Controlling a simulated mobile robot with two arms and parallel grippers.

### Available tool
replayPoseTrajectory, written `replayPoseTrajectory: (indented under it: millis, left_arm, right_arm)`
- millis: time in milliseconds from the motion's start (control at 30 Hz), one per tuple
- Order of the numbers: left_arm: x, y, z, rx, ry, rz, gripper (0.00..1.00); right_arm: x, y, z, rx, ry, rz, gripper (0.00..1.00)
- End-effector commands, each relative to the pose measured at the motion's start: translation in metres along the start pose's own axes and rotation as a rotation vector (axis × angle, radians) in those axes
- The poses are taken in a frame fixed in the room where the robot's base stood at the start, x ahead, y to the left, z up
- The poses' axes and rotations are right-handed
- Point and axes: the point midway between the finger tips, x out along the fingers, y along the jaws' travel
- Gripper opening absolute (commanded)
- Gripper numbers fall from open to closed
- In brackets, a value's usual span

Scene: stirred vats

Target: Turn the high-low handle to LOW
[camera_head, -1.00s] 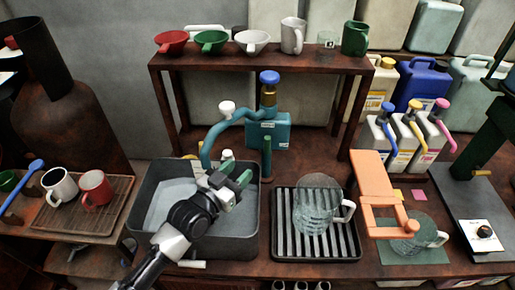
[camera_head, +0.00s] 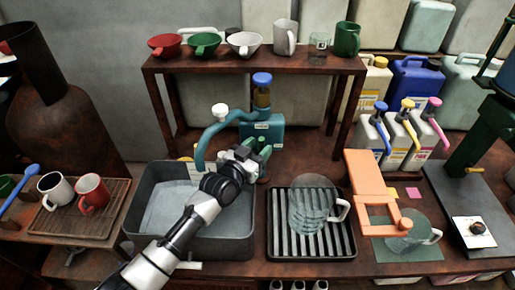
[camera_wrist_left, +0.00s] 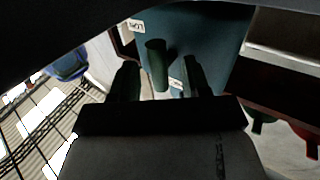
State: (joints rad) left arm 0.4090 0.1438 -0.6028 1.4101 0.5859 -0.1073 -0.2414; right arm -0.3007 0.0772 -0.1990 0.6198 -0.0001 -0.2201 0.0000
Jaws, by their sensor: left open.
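The teal tap unit stands behind the grey sink, with a box-shaped body (camera_head: 276,131), a curved spout and a blue knob on top. A dark green handle (camera_wrist_left: 157,65) sticks out from the body in the left wrist view. A label reading LOW (camera_wrist_left: 137,25) is on the body there, and a second label (camera_wrist_left: 177,85) is partly hidden. My left gripper (camera_head: 259,152) is at the front of the tap body. In the left wrist view its open fingers (camera_wrist_left: 158,78) stand on either side of the handle; I cannot tell whether they touch it.
The grey sink (camera_head: 247,240) lies below my left arm. A slatted rack (camera_head: 348,245) with a glass jug (camera_head: 312,200) stands to its right, then an orange bracket (camera_head: 372,180). A shelf (camera_head: 230,66) with cups spans the back above the tap.

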Motion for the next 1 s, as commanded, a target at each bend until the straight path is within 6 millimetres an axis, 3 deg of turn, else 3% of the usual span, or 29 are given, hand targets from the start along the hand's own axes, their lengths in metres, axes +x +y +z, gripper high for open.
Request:
replayPoseTrajectory:
  millis: [100, 400, 667, 1000]
  left_arm:
    - [0.0, 0.0, 0.0, 0.0, 0.0, 0.0, 0.46]
    - [0.0, 0.0, 0.0, 0.001, -0.001, 0.0, 0.0]
    - [0.0, 0.0, -0.002, 0.022, -0.015, 0.001, 0.0]
    - [0.0, 0.002, -0.009, 0.182, -0.125, 0.002, 0.0]
  right_arm:
    - [0.0, -0.004, -0.001, 0.002, 0.001, -0.004, 0.0]
    - [0.0, -0.002, -0.001, 0.001, 0.001, -0.003, 0.0]
    - [-0.006, 0.002, 0.0, -0.002, 0.0, 0.003, 0.0]
    - [-0.043, 0.004, -0.004, -0.003, 0.0, 0.004, 0.0]
